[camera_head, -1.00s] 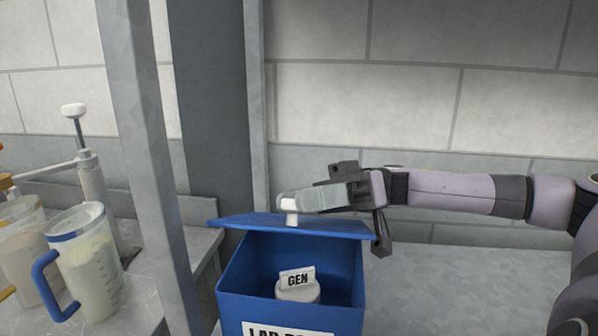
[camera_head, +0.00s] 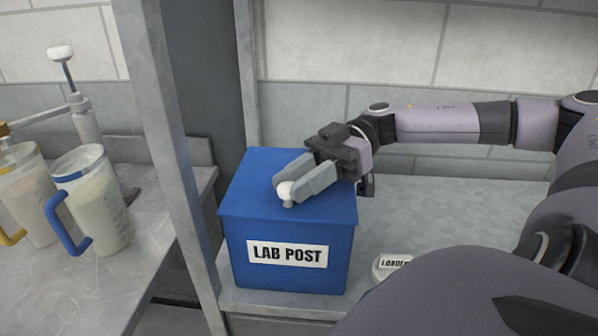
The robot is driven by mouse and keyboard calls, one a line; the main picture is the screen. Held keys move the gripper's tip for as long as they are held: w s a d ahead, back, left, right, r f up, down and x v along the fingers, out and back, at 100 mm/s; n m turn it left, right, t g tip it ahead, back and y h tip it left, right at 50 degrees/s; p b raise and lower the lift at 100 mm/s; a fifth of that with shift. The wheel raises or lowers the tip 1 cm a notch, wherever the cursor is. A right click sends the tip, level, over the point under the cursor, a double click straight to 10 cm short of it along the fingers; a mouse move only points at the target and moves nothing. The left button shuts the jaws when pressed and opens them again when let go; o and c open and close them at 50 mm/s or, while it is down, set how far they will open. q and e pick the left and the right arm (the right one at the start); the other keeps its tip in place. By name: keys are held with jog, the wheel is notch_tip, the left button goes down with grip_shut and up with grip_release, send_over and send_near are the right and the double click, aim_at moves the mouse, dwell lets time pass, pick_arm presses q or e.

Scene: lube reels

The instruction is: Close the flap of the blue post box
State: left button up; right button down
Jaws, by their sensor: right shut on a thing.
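The blue post box (camera_head: 245,240) stands on the grey shelf, with a white "LAB POST" label (camera_head: 287,255) on its front. Its blue flap (camera_head: 258,172) lies flat across the top, and no opening shows. My right gripper (camera_head: 287,191) is over the flap, shut on the white knob (camera_head: 285,190) near the flap's front part. The inside of the box is hidden. My left gripper is not in view.
A small white item with a label (camera_head: 392,266) sits on the shelf right of the box, partly covered by my arm. A grey post (camera_head: 170,150) stands left of the box. Jugs (camera_head: 92,195) stand on the left bench.

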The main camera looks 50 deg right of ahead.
jog(key=shift+s+f, duration=0.1)
jog(key=shift+f, duration=0.15)
jog(key=c, duration=0.8)
grip_release()
jog(key=shift+c, duration=0.2)
jog(key=shift+r, duration=0.1)
jog(key=shift+s+d+r+b, duration=0.1)
jog(key=shift+d+r+b, duration=0.1)
jog(key=shift+d, duration=0.95)
jog(key=shift+s+d+r+b, duration=0.1)
jog(key=shift+d+r+b, duration=0.1)
jog(key=shift+d, duration=1)
jog(key=shift+s+d+r+b, duration=0.1)
jog(key=shift+d+r+b, duration=0.1)
jog(key=shift+d, duration=0.95)
